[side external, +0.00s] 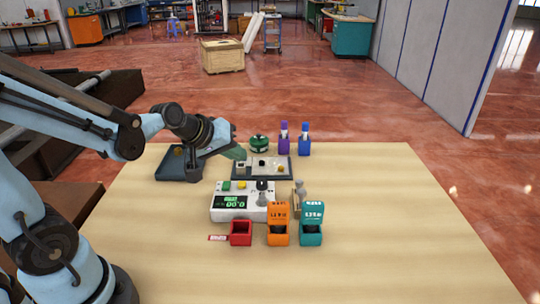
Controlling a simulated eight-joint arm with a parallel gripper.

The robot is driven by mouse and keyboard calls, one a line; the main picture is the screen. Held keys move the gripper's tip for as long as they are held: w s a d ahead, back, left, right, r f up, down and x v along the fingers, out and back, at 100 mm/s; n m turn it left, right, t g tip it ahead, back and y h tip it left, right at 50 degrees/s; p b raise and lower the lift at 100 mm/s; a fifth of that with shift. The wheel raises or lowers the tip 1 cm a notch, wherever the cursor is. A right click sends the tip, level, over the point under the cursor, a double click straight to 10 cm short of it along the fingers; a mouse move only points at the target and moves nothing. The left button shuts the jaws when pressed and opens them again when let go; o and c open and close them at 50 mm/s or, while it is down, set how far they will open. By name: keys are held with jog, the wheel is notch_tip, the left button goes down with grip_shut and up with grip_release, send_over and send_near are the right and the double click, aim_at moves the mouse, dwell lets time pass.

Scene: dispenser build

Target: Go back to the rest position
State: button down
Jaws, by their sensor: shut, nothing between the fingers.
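My gripper (239,153) is at the end of my light blue arm, which reaches in from the left over the wooden table. It is shut and holds nothing. It hovers near the left end of a dark-rimmed tray (285,178) with small items on its pale surface. Just in front stands a white device (218,215) with a green display reading 0.00 and green and yellow buttons. The gripper's fingertips are small and partly merge with the tray behind them, so their exact height is hard to tell.
A red bin (240,233), an orange bin (278,234) and a teal bin (312,234) stand in front. A green round object (259,143), a purple holder (284,144) and a blue holder (305,145) stand behind. A dark blue tray (172,171) lies left. The table's right side is clear.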

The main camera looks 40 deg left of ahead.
jog(key=s+d+r+m+g, duration=0.2)
jog(key=s+d+m, duration=0.3)
jog(key=s+m, duration=0.3)
jog(key=shift+s+d+r, duration=0.15)
jog(key=shift+s+r, duration=0.05)
jog(key=shift+s, duration=0.6)
